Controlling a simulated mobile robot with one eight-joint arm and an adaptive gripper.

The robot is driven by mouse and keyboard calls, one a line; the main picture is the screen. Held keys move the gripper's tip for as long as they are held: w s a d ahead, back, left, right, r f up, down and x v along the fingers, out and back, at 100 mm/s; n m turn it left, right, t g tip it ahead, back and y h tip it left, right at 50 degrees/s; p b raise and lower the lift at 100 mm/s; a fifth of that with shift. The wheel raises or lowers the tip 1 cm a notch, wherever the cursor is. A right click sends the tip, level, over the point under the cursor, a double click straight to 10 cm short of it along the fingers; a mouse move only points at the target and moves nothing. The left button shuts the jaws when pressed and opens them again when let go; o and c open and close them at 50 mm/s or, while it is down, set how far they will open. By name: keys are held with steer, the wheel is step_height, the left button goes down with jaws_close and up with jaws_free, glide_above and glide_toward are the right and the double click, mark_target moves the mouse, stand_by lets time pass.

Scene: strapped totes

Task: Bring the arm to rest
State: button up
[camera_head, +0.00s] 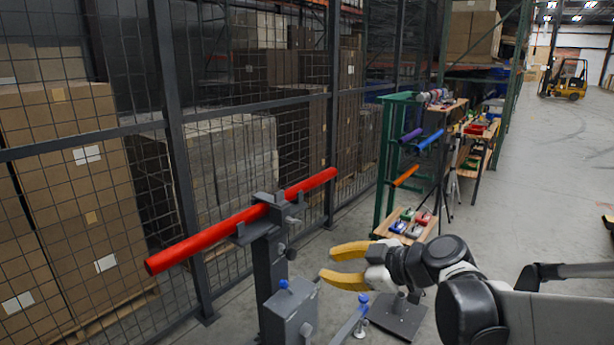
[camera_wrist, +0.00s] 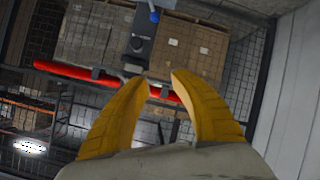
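My gripper (camera_head: 341,265) has two yellow fingers, spread apart with nothing between them. In the head view it is in the lower middle, to the right of a grey stand (camera_head: 268,275). The stand bears a long red bar (camera_head: 200,241) on its top, and the bar looks apart from my fingers. In the wrist view the open fingers of my gripper (camera_wrist: 154,82) point toward the red bar (camera_wrist: 72,73) and the dark stand (camera_wrist: 140,38). My black and grey arm comes in from the lower right of the head view.
A mesh fence (camera_head: 180,130) stands behind the stand, with stacked cartons (camera_head: 75,170) beyond it. A green rack (camera_head: 388,150) with coloured rollers stands further back. Wooden shelves (camera_head: 475,150) are behind it. The floor at right (camera_head: 540,170) is open, with a yellow forklift (camera_head: 570,82) far off.

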steer(key=s+d+f+m+h, duration=0.1)
steer(key=s+d+m+h, duration=0.2)
steer(key=s, duration=0.4)
steer(key=s+d+f+m+h, duration=0.2)
steer(key=s+d+m+h, duration=0.1)
steer(key=s+d+m, duration=0.2)
steer(key=s+d+f+m+g+h, duration=0.1)
steer(key=s+d+f+m+h, duration=0.1)
steer(key=s+m, duration=0.5)
steer(key=s+d+h, duration=0.1)
steer(key=s+d, duration=0.1)
steer(key=shift+d, duration=0.35)
steer(key=shift+o, duration=0.2)
steer(key=shift+s, duration=0.1)
